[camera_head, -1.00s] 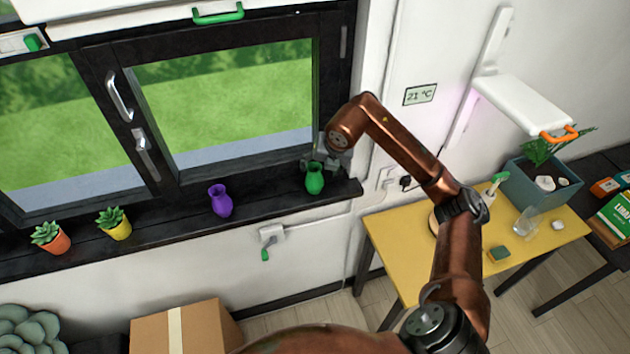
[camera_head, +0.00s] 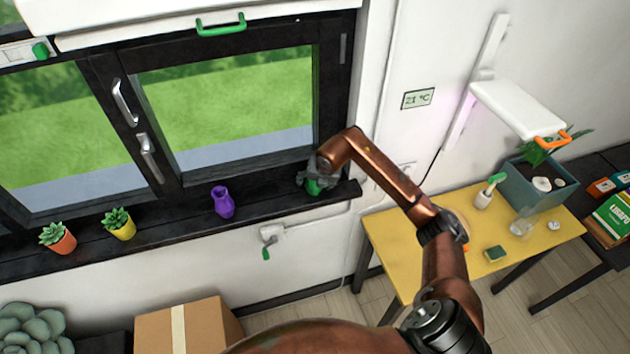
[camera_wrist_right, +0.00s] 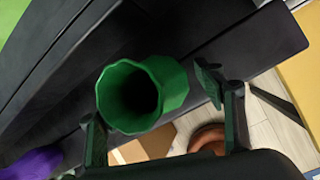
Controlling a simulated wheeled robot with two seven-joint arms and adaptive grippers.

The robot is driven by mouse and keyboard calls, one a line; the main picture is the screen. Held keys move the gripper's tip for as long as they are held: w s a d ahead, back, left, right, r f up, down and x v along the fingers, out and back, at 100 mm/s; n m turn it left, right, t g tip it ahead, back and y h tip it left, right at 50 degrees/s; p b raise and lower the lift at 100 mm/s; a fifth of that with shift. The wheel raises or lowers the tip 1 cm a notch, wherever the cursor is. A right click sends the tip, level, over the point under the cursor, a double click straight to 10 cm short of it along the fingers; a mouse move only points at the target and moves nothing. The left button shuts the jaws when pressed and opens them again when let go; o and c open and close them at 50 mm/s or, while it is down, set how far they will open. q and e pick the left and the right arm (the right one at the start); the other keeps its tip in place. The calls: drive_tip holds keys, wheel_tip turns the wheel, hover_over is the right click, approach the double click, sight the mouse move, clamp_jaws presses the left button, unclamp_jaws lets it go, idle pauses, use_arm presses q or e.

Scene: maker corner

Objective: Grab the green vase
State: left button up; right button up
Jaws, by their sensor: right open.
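The green vase (camera_head: 314,187) stands on the black windowsill near its right end, partly covered by my right gripper in the head view. My right gripper (camera_head: 316,178) is right at the vase. In the right wrist view the vase (camera_wrist_right: 140,95) shows its round open mouth, between the two fingers of my right gripper (camera_wrist_right: 155,118). The fingers are open, one on each side, with a gap visible on the right side. My left gripper is not in view.
A purple vase (camera_head: 222,201) stands to the left on the windowsill (camera_head: 270,195). Farther left are a yellow pot (camera_head: 123,230) and an orange pot (camera_head: 62,243) with succulents. The window lies behind. A yellow table (camera_head: 400,245) and a cardboard box (camera_head: 205,325) stand below.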

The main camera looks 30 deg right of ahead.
drive_tip(key=shift+c, duration=0.6)
drive_tip(key=c, duration=1.1)
drive_tip(key=shift+c, duration=0.3)
drive_tip(key=shift+r, duration=0.1)
